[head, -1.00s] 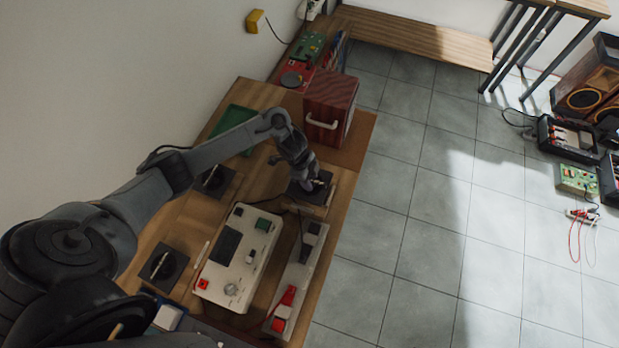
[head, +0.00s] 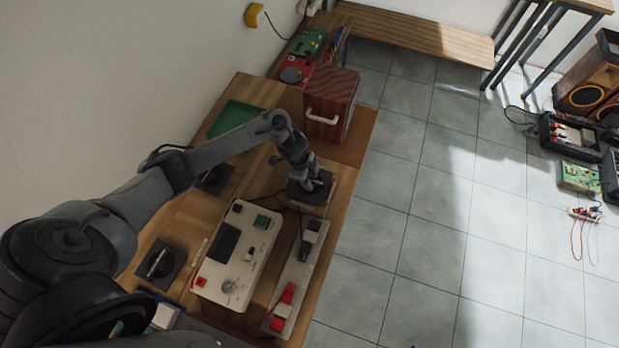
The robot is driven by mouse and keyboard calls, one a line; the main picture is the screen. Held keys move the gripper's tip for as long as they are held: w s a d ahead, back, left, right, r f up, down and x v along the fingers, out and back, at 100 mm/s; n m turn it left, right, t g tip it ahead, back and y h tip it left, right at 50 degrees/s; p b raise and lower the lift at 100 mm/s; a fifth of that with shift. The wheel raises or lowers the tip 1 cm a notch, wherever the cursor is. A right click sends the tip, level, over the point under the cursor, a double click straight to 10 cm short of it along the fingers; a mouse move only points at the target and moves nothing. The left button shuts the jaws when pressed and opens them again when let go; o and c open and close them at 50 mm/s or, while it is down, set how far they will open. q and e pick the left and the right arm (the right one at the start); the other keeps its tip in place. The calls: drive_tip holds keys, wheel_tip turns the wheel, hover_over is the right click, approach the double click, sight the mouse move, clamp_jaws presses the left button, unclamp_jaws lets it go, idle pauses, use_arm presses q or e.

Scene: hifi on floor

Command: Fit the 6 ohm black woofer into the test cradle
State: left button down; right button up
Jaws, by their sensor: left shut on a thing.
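My left gripper (head: 306,181) reaches down at the right edge of the wooden bench, over a black square pad (head: 318,197). It is shut on a small dark round thing, which looks like a black woofer; fingers and arm hide most of it. No ohm marking is readable. My right gripper is out of view.
A white tester box (head: 237,256) with a knob lies left of the grey fixture. A dark red box with a white handle (head: 330,104) stands behind my gripper. A green mat (head: 236,118) lies at the back left.

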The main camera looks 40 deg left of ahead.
use_arm(q)
drive_tip(key=shift+w+f+b, duration=0.1)
drive_tip(key=shift+f+b, duration=0.3)
drive_tip(key=shift+f, duration=0.2)
drive_tip(key=shift+f, duration=0.2)
drive_tip(key=c, duration=0.7)
unclamp_jaws()
drive_tip(key=shift+o, duration=0.5)
drive_tip(key=shift+f, duration=0.15)
drive_tip(key=p+v, duration=0.1)
drive_tip(key=v, duration=1)
